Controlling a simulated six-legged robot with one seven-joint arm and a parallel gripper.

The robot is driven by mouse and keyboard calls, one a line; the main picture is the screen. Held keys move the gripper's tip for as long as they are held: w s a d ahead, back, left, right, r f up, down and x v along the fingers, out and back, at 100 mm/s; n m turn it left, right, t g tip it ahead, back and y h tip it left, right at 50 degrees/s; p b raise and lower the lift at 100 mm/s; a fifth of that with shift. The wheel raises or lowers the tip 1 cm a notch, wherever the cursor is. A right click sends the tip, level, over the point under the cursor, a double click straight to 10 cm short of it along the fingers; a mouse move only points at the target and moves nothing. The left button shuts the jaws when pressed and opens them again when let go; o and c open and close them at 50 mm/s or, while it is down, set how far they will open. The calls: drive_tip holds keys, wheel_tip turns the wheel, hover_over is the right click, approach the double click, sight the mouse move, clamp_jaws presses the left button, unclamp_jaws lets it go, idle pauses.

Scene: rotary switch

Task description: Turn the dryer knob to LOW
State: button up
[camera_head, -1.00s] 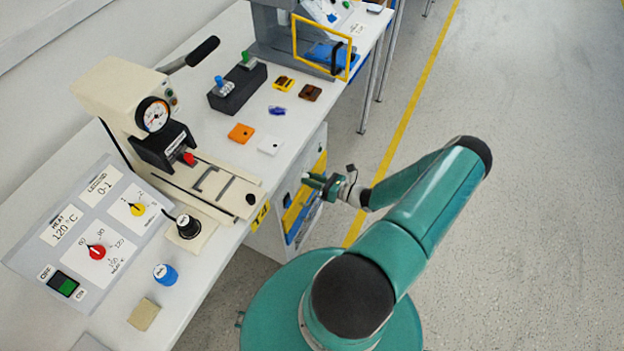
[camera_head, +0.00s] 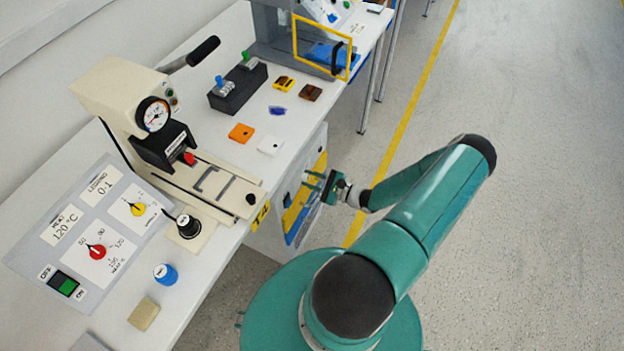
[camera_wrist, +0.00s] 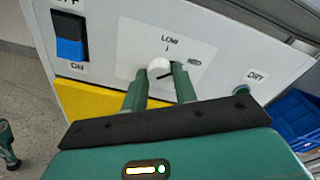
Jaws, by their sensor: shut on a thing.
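The dryer knob (camera_wrist: 158,67) is a small round white knob on the white panel in the wrist view. A dark pointer line shows at its lower right, directed to the right toward the MED label (camera_wrist: 194,62). The LOW label (camera_wrist: 169,40) is above the knob. My gripper (camera_wrist: 160,74) has one green finger at each side of the knob and is shut on it. In the head view my gripper (camera_head: 314,181) is at the front of the cabinet under the bench, where the knob is too small to make out.
A blue ON/OFF rocker switch (camera_wrist: 70,38) is left of the knob. A DRY label (camera_wrist: 255,77) is at right, above a green button (camera_wrist: 242,90). A blue crate (camera_wrist: 298,118) stands beside the panel. The bench (camera_head: 208,262) holds a press and loose parts; floor is clear at right.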

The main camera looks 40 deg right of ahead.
drive_tip(key=n, duration=0.5)
drive_tip(key=shift+h, duration=0.3)
drive_tip(key=shift+a+n, duration=0.1)
drive_tip(key=shift+n, duration=2.1)
drive_tip(key=o, duration=1)
drive_tip(key=shift+s, duration=0.1)
drive_tip(key=v, duration=1.3)
drive_tip(key=shift+s+f, duration=0.15)
drive_tip(key=shift+s, duration=0.2)
